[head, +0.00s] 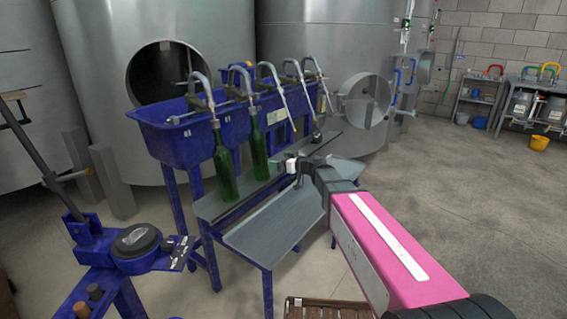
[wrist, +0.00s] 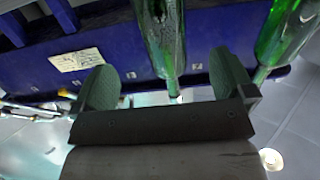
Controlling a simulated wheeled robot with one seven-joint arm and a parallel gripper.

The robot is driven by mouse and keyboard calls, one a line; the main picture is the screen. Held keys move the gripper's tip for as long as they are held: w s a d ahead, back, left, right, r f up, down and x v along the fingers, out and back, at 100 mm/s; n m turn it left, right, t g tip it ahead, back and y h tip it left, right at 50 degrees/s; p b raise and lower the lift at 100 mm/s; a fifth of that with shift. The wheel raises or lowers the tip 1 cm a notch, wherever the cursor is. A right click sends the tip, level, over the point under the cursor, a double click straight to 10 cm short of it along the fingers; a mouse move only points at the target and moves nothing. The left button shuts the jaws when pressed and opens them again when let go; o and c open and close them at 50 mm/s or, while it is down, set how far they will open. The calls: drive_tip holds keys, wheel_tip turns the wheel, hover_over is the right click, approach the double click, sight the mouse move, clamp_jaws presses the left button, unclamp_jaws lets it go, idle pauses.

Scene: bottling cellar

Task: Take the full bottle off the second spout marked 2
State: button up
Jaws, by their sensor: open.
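Two green bottles hang at the first two spouts of the blue filler (head: 180,137) in the head view. The second bottle (head: 258,146) is to the right of the first bottle (head: 224,165). My gripper (head: 288,166) is open and empty, just right of the second bottle with a small gap. In the wrist view the scene looks upside down; one bottle (wrist: 163,38) lines up between the open fingers (wrist: 165,82), apparently beyond their tips. The other bottle (wrist: 287,38) is at the right edge. The fill level is hard to tell.
More spouts without bottles continue to the right, one near a small dark object (head: 317,134). A grey drip tray (head: 270,235) lies below in front. A blue corking stand (head: 135,250) is at the left. Steel tanks (head: 330,60) stand behind. Open floor lies right.

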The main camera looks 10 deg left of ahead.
sight(266, 158)
drive_tip(key=shift+x, duration=4.3)
drive_tip(key=shift+a, duration=0.15)
drive_tip(key=shift+x, duration=1.55)
drive_tip(key=c, duration=1.7)
drive_tip(key=shift+s, duration=0.1)
